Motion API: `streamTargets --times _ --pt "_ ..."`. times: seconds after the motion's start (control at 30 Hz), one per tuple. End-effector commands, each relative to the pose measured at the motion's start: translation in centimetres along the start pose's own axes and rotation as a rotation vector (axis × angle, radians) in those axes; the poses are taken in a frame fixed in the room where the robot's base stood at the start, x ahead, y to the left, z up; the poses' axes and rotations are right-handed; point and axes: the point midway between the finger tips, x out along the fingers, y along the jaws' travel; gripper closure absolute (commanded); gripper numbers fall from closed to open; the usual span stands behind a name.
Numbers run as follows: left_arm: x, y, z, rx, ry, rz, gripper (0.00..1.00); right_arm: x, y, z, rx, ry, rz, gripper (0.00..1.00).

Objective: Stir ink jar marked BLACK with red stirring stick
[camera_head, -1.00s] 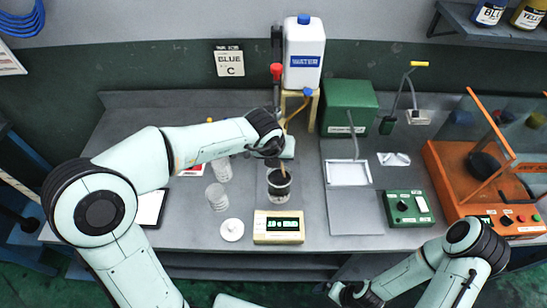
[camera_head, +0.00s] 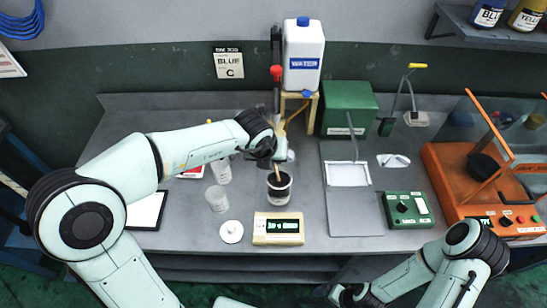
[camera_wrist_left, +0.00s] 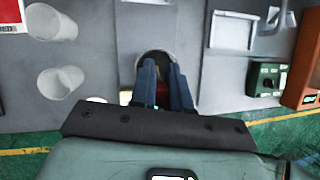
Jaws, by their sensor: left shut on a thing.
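The ink jar (camera_head: 280,193) stands behind the cream display box, open, with dark contents and a pale rim; I cannot read a label on it. My left gripper (camera_head: 270,158) is over the jar, shut on a thin stick (camera_head: 277,174) that looks tan here and slants down into the jar mouth.
The display box (camera_head: 279,229) is right in front of the jar, with a white lid (camera_head: 231,231) to its left. Clear cups (camera_head: 217,198) stand left of the jar. A water bottle (camera_head: 304,62) is behind. A metal tray (camera_head: 354,215) lies to the right.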

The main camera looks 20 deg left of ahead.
Motion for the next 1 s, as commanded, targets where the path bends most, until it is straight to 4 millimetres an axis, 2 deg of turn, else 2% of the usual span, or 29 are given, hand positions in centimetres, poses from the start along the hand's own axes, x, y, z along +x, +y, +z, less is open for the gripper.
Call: streamTargets --times 1.0 --pt "-7.6 0.0 2.9 -0.002 -0.001 -0.001 1.0 0.0 0.0 0.0 0.0 0.0 0.0 0.0"
